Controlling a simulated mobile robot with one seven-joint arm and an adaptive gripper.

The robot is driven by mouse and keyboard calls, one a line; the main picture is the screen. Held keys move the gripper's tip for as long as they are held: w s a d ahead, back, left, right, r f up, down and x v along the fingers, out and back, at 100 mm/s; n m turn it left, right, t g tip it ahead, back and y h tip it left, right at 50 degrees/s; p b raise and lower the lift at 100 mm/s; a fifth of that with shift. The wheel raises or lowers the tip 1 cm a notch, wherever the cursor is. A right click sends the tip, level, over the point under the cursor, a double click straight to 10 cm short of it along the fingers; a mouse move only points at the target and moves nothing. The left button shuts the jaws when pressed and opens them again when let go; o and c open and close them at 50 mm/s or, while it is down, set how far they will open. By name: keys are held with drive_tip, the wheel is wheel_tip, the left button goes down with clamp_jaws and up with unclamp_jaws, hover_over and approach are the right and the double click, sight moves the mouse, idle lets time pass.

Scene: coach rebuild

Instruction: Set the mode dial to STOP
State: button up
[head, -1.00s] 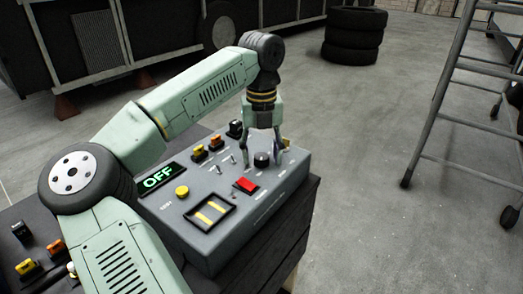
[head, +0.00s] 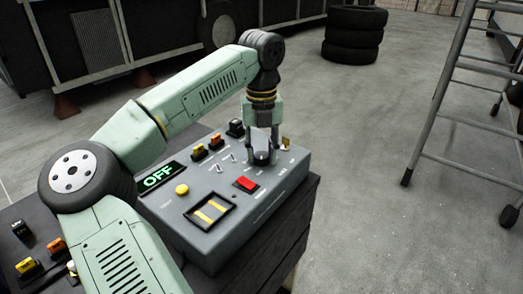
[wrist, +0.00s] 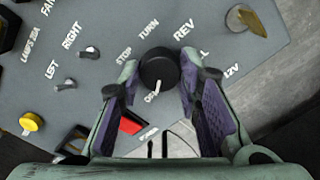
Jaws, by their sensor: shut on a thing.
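The mode dial (wrist: 159,70) is a round black knob in the wrist view. Its white pointer line faces down the picture, close to the OFF label (wrist: 151,97). The STOP label (wrist: 124,57) is to the dial's left, with TURN at upper left and REV at upper right. My gripper (wrist: 158,78) has its purple-padded fingers on either side of the dial, shut on it. In the head view my gripper (head: 262,156) comes straight down over the dial, and the fingers partly hide it.
The grey control box (head: 225,232) carries a lit OFF display (head: 158,178), a red rocker switch (head: 246,184), a yellow button (head: 182,190), small toggles and a key-like brass piece (wrist: 245,18). A ladder (head: 440,110) and stacked tyres (head: 354,35) stand away from it.

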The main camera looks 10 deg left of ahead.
drive_tip(key=m, duration=0.4)
drive_tip(key=shift+m, duration=0.3)
drive_tip(key=m, duration=0.5)
drive_tip(key=shift+m, duration=0.3)
drive_tip(key=m, duration=0.4)
drive_tip(key=m+p, duration=0.1)
drive_tip(key=m, duration=0.4)
drive_tip(key=shift+m, duration=0.4)
drive_tip(key=o, duration=1.1)
drive_tip(key=shift+o, duration=0.2)
